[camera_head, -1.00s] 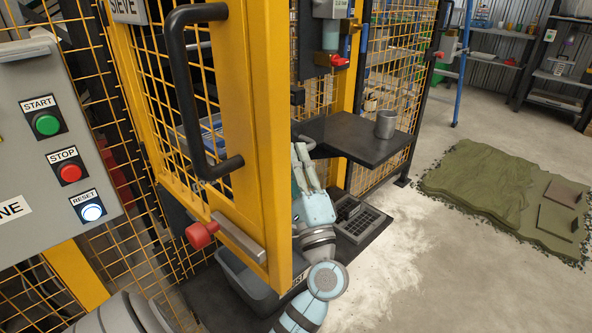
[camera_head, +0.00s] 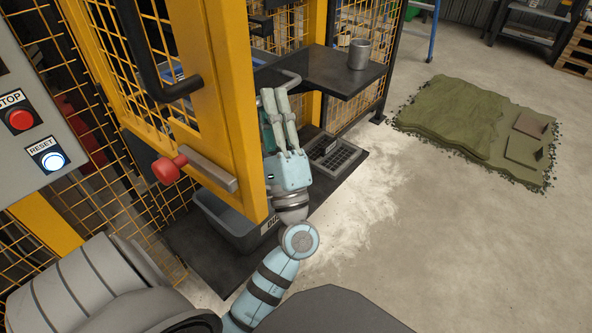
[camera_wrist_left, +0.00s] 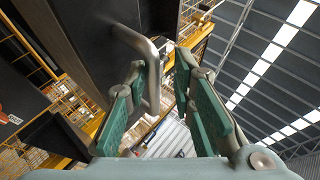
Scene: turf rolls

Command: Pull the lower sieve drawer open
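A bent grey metal handle (camera_head: 288,80) shows in the head view just beyond my left fingertips, behind the yellow door post. In the left wrist view the handle (camera_wrist_left: 150,62) stands out from a dark panel (camera_wrist_left: 85,40), and its bar reaches between my fingers. I cannot tell for sure whether this panel is the lower sieve drawer, whose body is mostly hidden behind the door. My left gripper (camera_head: 273,97) points up at the handle. Its green-padded fingers (camera_wrist_left: 162,72) are apart, one on each side of the bar, and not closed on it. My right gripper is not in view.
The open yellow mesh door (camera_head: 225,100), with a black pull and red knob (camera_head: 168,170), stands close left of my left arm. A black shelf (camera_head: 335,80) bears a grey mug (camera_head: 359,54). A grey bin (camera_head: 225,220) sits below. Floor at right is clear before the green turf (camera_head: 455,120).

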